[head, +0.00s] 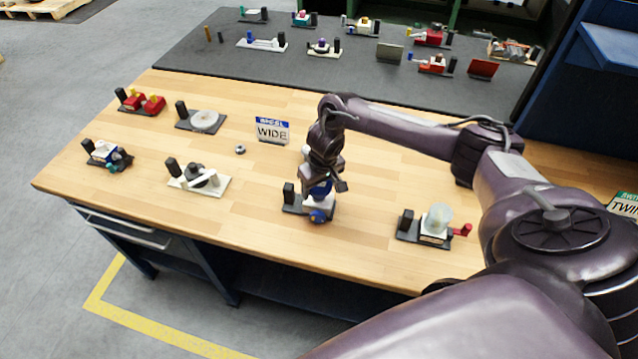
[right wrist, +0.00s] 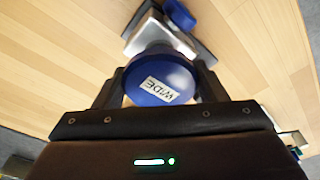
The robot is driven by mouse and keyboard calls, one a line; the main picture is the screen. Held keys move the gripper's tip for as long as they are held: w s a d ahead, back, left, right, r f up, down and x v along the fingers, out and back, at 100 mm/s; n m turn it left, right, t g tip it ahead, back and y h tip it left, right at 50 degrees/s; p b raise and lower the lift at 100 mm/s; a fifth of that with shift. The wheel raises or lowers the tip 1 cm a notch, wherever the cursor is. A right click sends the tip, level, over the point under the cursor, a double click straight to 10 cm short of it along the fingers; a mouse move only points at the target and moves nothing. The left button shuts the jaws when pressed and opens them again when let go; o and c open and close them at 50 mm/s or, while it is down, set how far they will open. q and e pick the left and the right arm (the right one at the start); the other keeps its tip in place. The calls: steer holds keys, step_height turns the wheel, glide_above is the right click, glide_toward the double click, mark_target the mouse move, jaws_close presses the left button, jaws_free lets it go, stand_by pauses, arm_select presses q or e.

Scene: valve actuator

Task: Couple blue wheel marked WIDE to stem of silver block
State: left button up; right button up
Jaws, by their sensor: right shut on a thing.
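My right gripper (head: 324,184) is over the front middle of the wooden table, pointing down. It is shut on the blue wheel (right wrist: 160,80), and the wheel's white label reads WIDE in the right wrist view. A little of the blue wheel (head: 318,189) also shows in the head view. The silver block (head: 317,207) stands directly below, on a dark base with a black post. It shows partly behind the wheel in the right wrist view (right wrist: 160,38), with a blue part (right wrist: 180,13) on its side. The stem is hidden, so I cannot tell whether the wheel touches it. My left gripper is out of view.
A WHEEL WIDE sign (head: 272,132) stands behind the block. Several other fixtures stand to the left, including one with a white disc (head: 205,121). A small grey piece (head: 240,150) lies between. Another fixture (head: 435,222) stands to the right.

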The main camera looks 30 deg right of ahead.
steer(key=shift+f, duration=0.35)
steer(key=o, duration=1.1)
